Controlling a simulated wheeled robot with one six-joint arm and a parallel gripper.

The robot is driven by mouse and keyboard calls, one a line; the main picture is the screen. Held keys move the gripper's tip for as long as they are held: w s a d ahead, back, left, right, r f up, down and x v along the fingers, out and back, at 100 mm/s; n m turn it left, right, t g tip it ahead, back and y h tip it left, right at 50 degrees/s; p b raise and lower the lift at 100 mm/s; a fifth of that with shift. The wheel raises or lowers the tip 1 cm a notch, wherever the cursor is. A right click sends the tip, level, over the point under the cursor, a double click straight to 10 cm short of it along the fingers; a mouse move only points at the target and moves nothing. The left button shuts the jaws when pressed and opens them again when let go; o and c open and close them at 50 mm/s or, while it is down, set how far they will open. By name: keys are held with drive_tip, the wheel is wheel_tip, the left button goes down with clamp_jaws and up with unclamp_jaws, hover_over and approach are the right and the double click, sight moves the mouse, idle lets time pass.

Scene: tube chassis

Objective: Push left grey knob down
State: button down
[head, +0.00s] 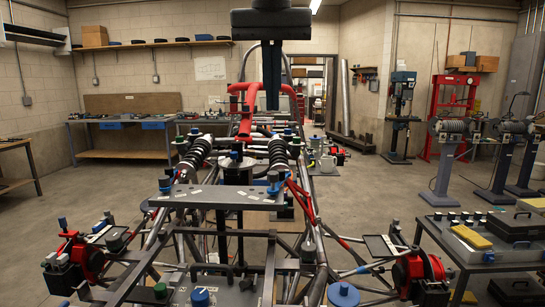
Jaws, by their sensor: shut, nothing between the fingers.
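My gripper (272,104) hangs from the top of the head view, pointing down. Its two dark fingers are together and empty, in front of the red tube at the far end of the chassis in the picture. The tube chassis (222,197) fills the middle below. A grey knob (115,241) shows at the left, beside the red left hub; another grey knob (308,250) stands on the chassis right of the middle. I cannot tell for sure which is the left grey knob. My gripper is well above and apart from both.
Several blue and green caps, such as a blue one (200,297), stand about the frame. Coil-over shocks (195,152) and red tubes (304,200) rise around the middle. A table with cases (500,240) is at the right. Open floor lies on both sides.

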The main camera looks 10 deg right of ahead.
drive_tip(key=p, duration=0.2)
approach(273, 172)
drive_tip(key=x, duration=0.5)
drive_tip(key=shift+w+d, duration=0.1)
drive_tip(key=shift+w, duration=0.15)
drive_tip(key=shift+f, duration=0.5)
